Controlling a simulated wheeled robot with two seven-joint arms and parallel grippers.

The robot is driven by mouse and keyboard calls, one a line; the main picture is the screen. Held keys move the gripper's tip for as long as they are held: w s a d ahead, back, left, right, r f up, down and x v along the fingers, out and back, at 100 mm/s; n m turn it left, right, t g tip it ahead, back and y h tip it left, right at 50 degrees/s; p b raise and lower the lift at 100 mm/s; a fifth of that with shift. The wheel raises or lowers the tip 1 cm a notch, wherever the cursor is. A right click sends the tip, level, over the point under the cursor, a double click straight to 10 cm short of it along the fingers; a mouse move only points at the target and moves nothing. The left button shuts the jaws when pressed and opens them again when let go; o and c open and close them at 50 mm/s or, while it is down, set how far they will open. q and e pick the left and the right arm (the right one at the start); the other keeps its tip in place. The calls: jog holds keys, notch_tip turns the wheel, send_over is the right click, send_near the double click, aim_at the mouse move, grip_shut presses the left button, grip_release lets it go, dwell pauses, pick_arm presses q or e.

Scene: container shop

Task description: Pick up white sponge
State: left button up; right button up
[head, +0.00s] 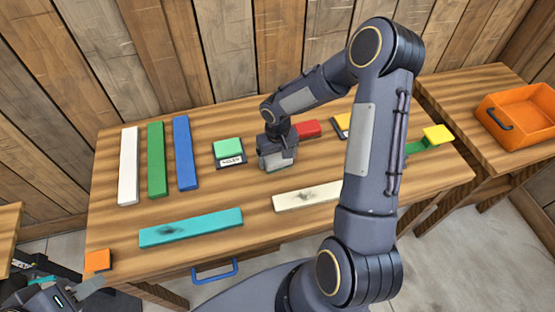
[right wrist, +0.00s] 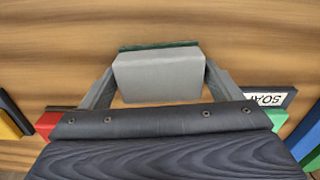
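The white sponge, a pale grey-white block with a dark green layer on its far side, is in the right wrist view (right wrist: 158,78) between the two fingers of my right gripper (right wrist: 158,68). The fingertips meet its sides with no clear gap. In the head view, the sponge (head: 277,160) is partly hidden under my right gripper (head: 277,150), low over the middle of the table; I cannot tell if it still touches the wood. My left gripper (head: 90,284) is at the bottom left, by the table's near corner, only partly visible and apparently empty.
The wooden table (head: 185,212) holds white (head: 129,165), green (head: 156,160) and blue (head: 182,153) strips, a teal strip (head: 190,228), a cream strip (head: 305,196), a green block on a labelled box (head: 229,150) and a red block (head: 307,129). An orange crate (head: 520,115) stands on the right table.

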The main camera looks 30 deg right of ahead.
aim_at(277, 156)
jog(key=c, duration=0.6)
jog(key=shift+r, duration=0.15)
jog(key=shift+r+b, duration=0.3)
jog(key=shift+r, duration=0.25)
jog(key=shift+r+b, duration=0.3)
jog(key=shift+r, duration=0.5)
jog(key=s+a+r+b, duration=0.1)
jog(key=s+a+r, duration=0.1)
jog(key=s+r, duration=0.3)
jog(key=s+a+r+b, duration=0.1)
jog(key=s+a+r, duration=0.1)
jog(key=s+r, duration=0.3)
jog(key=s, duration=0.3)
jog(key=shift+s+a, duration=0.15)
jog(key=shift+a, duration=0.25)
